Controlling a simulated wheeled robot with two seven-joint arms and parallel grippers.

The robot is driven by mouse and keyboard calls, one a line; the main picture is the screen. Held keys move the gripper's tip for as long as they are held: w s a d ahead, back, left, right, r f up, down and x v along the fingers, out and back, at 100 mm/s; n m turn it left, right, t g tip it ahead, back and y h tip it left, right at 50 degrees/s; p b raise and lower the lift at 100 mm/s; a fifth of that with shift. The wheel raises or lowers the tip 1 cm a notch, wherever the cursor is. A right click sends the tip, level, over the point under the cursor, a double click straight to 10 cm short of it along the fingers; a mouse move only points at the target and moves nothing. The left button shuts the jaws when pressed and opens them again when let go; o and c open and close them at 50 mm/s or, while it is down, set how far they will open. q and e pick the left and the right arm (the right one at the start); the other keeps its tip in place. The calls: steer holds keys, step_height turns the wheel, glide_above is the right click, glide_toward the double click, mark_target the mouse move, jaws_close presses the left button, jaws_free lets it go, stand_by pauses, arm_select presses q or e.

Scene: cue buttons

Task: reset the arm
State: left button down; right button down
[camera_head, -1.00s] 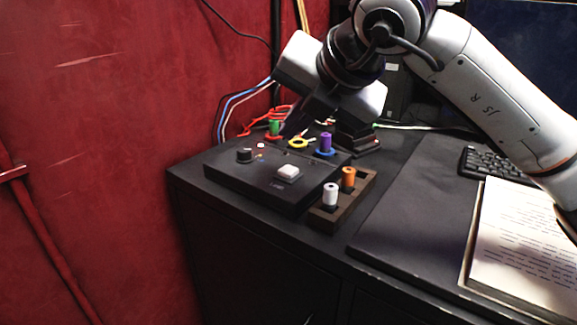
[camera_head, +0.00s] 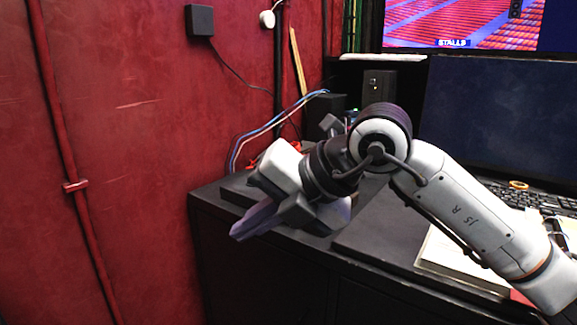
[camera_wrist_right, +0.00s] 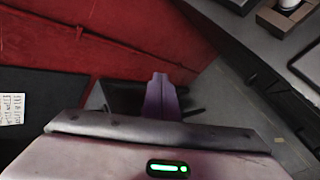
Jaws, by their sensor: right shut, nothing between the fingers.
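My right arm comes in from the right in the head view. Its gripper (camera_head: 240,230) points down and left, in front of the black desk's front edge. The fingers are together with nothing between them. In the wrist view the closed fingers (camera_wrist_right: 162,97) point up the picture, over the dark floor area and red wall. The black button box (camera_head: 236,190) is mostly hidden behind my gripper; only its left corner shows. My left gripper is not in view.
The black desk (camera_head: 205,207) stands against the red wall (camera_head: 130,130). An open book (camera_head: 455,262), a keyboard (camera_head: 520,195) and a monitor (camera_head: 490,120) are at right. In the wrist view, a wooden peg holder (camera_wrist_right: 277,20) shows at top right.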

steer(key=s+a+r+g+y+p, duration=0.2)
steer(key=s+a+g+y, duration=0.3)
steer(key=s+a+y, duration=0.3)
steer(key=w+d+f+m+t+y+p, duration=0.1)
steer(key=w+d+m+t+y+p, duration=0.3)
steer(key=d+m+t, duration=0.8)
steer(key=w+d+f+m+t+h, duration=0.3)
steer(key=d+f+m+t+h, duration=0.25)
steer(key=f+m+h, duration=0.5)
steer(key=s+d+f+m+g+h+p, duration=0.1)
steer(key=s+d+f+m+h, duration=0.25)
steer(key=f, duration=0.45)
steer(key=s+d+f+m+g+h+p, duration=0.1)
steer(key=s+d+f+m+h, duration=0.1)
steer(key=d+f+m, duration=0.4)
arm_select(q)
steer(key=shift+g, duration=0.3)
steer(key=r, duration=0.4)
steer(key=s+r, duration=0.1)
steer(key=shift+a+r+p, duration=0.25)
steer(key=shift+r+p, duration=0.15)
arm_select(e)
steer(key=s+d+f+g+h, duration=0.1)
steer(key=s+f+g, duration=0.5)
steer(key=s+f, duration=0.9)
steer(key=shift+s+d+m+h, duration=0.4)
steer(key=shift+s+d, duration=0.1)
steer(key=shift+d, duration=0.25)
